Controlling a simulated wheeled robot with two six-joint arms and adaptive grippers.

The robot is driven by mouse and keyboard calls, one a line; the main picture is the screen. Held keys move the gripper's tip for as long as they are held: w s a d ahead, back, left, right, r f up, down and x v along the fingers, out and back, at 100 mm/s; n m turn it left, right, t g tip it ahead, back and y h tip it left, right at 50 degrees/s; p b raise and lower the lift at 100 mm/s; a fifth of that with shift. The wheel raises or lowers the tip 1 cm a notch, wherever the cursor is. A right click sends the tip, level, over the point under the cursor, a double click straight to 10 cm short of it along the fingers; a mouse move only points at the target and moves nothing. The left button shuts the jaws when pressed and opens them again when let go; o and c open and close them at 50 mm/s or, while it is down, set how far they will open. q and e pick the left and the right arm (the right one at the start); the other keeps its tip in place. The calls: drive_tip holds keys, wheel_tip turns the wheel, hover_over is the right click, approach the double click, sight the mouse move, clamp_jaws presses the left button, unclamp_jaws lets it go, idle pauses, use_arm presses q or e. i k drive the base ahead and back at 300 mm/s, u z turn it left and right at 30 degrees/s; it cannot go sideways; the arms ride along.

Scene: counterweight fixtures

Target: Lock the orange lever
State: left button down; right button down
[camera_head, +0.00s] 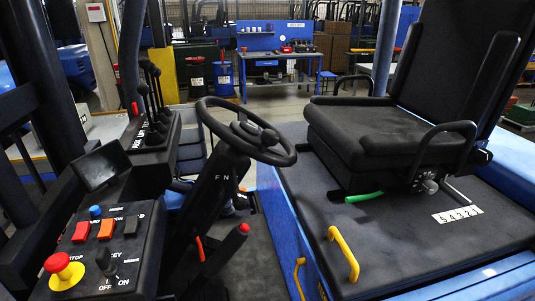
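A small orange-red lever (200,248) sticks up low on the side of the black steering column. Just to its right, a black lever with a red tip (244,228) rises at a slant from the floor area. The lower parts of both are dark and hard to make out, and I cannot tell whether either is locked. Neither of my grippers shows in the head view.
The steering wheel (246,132) stands above the levers. A switch panel (100,255) with a red-and-yellow stop knob (64,269) is at left. The black seat (390,135), a green handle (363,197) and a yellow handle (343,254) are at right. A blue workbench (278,62) stands behind.

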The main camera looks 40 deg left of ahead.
sight(195, 230)
drive_tip(key=u, duration=0.2)
drive_tip(key=k, duration=1.05)
drive_tip(key=u, duration=0.35)
drive_tip(key=i, duration=0.5)
